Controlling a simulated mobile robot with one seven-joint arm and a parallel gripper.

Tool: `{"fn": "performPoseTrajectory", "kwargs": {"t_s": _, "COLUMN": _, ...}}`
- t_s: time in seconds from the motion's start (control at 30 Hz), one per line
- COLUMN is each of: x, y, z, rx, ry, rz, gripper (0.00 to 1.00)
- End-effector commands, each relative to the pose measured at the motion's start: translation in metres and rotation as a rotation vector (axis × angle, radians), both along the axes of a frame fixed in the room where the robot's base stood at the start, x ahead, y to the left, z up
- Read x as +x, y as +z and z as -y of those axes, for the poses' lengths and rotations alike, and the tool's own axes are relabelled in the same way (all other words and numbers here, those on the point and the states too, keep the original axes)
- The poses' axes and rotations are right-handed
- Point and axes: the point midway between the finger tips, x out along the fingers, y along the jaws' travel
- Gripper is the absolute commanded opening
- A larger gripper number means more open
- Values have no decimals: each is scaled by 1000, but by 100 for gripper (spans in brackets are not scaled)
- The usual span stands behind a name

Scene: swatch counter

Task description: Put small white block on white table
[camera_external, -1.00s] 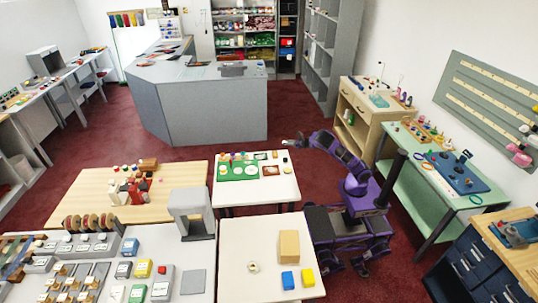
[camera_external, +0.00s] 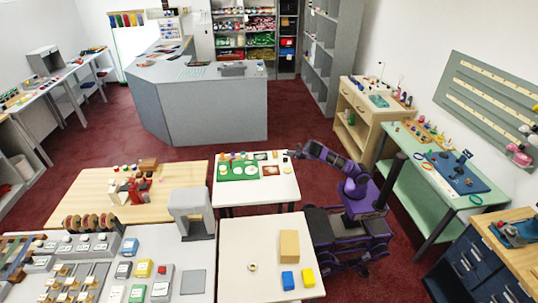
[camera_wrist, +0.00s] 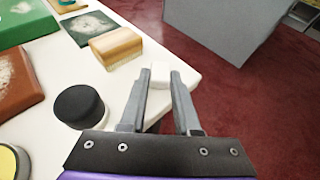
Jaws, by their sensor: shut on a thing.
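The small white block (camera_wrist: 160,74) is held between the fingertips of my gripper (camera_wrist: 158,88) in the wrist view. My gripper is shut on it, and the fingers partly cover its sides. Block and fingers are over the edge of the white table (camera_wrist: 125,80) near a corner; I cannot tell whether the block touches the tabletop. In the external view my gripper (camera_external: 292,154) is at the back right corner of the white table (camera_external: 270,198). The block is too small to make out clearly there.
On the white table are a black round piece (camera_wrist: 80,105), a wood-topped brush block (camera_wrist: 115,46), a green board (camera_external: 238,170) and several swatches. The front of that table is bare. A grey counter (camera_external: 205,105) stands behind, with red floor between.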

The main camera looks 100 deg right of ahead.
Motion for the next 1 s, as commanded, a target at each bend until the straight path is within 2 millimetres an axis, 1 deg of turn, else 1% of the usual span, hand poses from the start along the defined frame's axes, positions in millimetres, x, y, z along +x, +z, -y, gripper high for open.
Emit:
{"fn": "performPoseTrajectory", "kwargs": {"t_s": 0.2, "x": 0, "y": -5, "z": 0, "rx": 0, "ry": 0, "rz": 0, "gripper": 0}}
{"fn": "performPoseTrajectory", "kwargs": {"t_s": 0.23, "x": 0, "y": -4, "z": 0, "rx": 0, "ry": 0, "rz": 0, "gripper": 32}}
{"fn": "performPoseTrajectory", "kwargs": {"t_s": 0.3, "x": 0, "y": -3, "z": 0, "rx": 0, "ry": 0, "rz": 0, "gripper": 45}}
{"fn": "performPoseTrajectory", "kwargs": {"t_s": 0.4, "x": 0, "y": -3, "z": 0, "rx": 0, "ry": 0, "rz": 0, "gripper": 61}}
{"fn": "performPoseTrajectory", "kwargs": {"t_s": 0.67, "x": 0, "y": -2, "z": 0, "rx": 0, "ry": 0, "rz": 0, "gripper": 61}}
{"fn": "performPoseTrajectory", "kwargs": {"t_s": 0.77, "x": 0, "y": 3, "z": 0, "rx": 1, "ry": 0, "rz": 1, "gripper": 61}}
{"fn": "performPoseTrajectory", "kwargs": {"t_s": 0.87, "x": -8, "y": 7, "z": -9, "rx": 0, "ry": 1, "rz": 0, "gripper": 61}}
{"fn": "performPoseTrajectory", "kwargs": {"t_s": 1.0, "x": -25, "y": 17, "z": -26, "rx": 1, "ry": 0, "rz": 0, "gripper": 61}}
